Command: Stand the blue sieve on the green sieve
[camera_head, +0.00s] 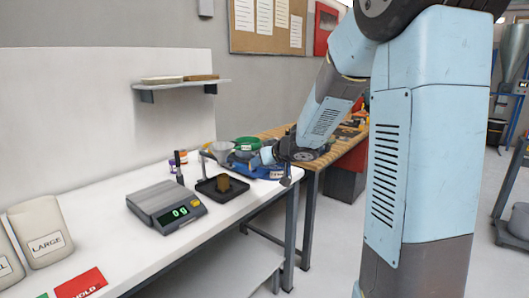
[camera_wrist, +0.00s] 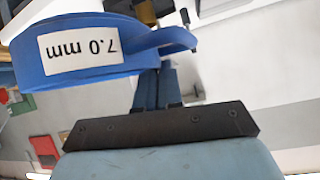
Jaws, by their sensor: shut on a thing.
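The blue sieve (camera_wrist: 82,50) fills the upper left of the wrist view. Its white label reads "7.0 mm" upside down. My gripper (camera_wrist: 162,82) is shut on the sieve's projecting tab at its right side. In the head view the blue sieve (camera_head: 262,173) shows low beside my gripper (camera_head: 268,156), at the far end of the white bench. The green sieve (camera_head: 246,141) is just behind it, partly covered by my wrist. I cannot tell whether the blue sieve touches anything below it.
A pale bowl (camera_head: 220,150) is left of the green sieve. A wall shelf (camera_head: 181,84) hangs above. A wooden bench (camera_head: 345,145) adjoins behind.

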